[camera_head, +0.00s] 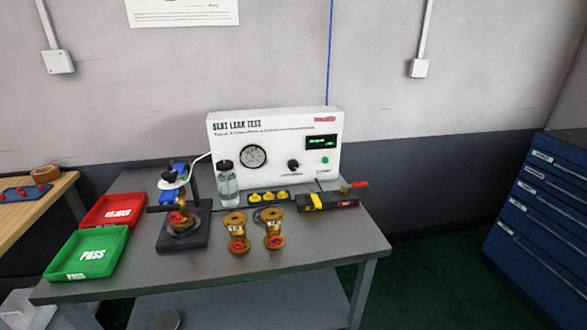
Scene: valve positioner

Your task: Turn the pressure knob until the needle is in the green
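The white test box (222,143), marked as a seat leak test unit, stands upright at the back of the grey table. Its round dial gauge (253,156) is on the left of the front panel. The needle and any green band are too small to read. The black pressure knob (293,164) sits right of the gauge, low on the panel, with nothing touching it. A dark display (321,142) with green digits and a green button (325,160) are at the right. Neither of my grippers shows in the head view.
A clear bottle (227,187) with a white tube stands before the box's left side. A valve on a dark stand (183,236), two brass valves (236,232) (273,229), a black fixture with a red handle (332,200), a red tray (105,211) and a green tray (88,252) occupy the table. The front right is clear.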

